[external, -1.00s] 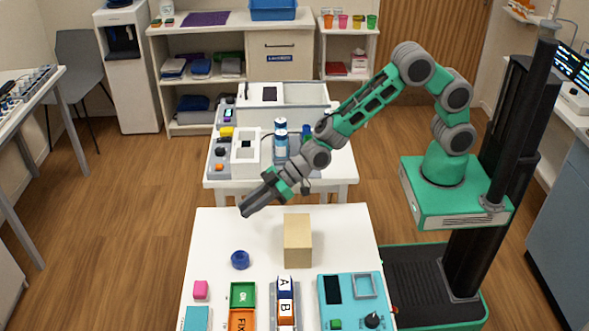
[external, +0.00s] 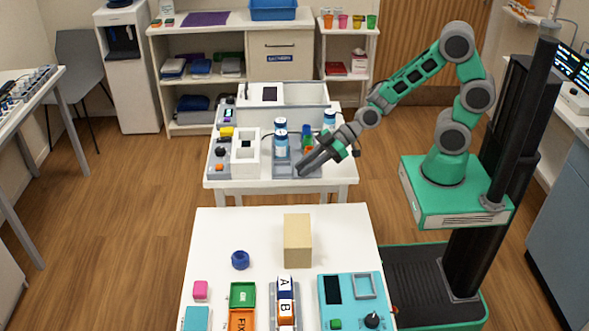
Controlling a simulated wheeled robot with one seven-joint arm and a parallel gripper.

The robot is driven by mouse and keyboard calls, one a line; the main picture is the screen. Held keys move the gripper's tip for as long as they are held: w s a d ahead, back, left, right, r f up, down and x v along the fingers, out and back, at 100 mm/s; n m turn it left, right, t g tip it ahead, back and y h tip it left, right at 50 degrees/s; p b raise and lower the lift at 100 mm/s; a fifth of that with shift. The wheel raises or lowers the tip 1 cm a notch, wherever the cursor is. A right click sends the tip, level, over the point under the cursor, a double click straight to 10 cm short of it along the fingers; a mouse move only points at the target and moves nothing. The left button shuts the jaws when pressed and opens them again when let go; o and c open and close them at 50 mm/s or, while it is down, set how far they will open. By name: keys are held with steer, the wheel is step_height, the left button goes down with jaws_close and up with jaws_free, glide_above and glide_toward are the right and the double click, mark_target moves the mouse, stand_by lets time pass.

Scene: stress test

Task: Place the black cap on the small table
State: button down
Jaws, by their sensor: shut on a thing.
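My gripper (external: 308,168) reaches down and left over the front right part of the farther white table (external: 230,183), by the grey tray with the bottles. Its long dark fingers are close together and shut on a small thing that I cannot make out. I cannot pick out the black cap for sure; it may be hidden between the dark fingertips. The nearer white table (external: 215,225) carries a tan block (external: 297,240) and a blue ring-shaped piece (external: 240,260).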

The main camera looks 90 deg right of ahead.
steer(key=s+d, duration=0.2)
steer(key=s+d+r+p, duration=0.1)
steer(key=s+d, duration=0.1)
steer(key=s, duration=0.1)
steer(key=shift+s+d, duration=0.15)
step_height(320, 180, up, 4)
steer(key=n+y+p, duration=0.1)
steer(key=p, duration=0.1)
glide_above(344, 167)
steer(key=shift+g, duration=0.3)
step_height(344, 167, down, 8)
steer(key=shift+r+b, duration=0.15)
steer(key=shift+b, duration=0.45)
steer(key=shift+f, duration=0.2)
steer(key=c, duration=1.2)
jaws_free()
steer(key=shift+r, duration=0.1)
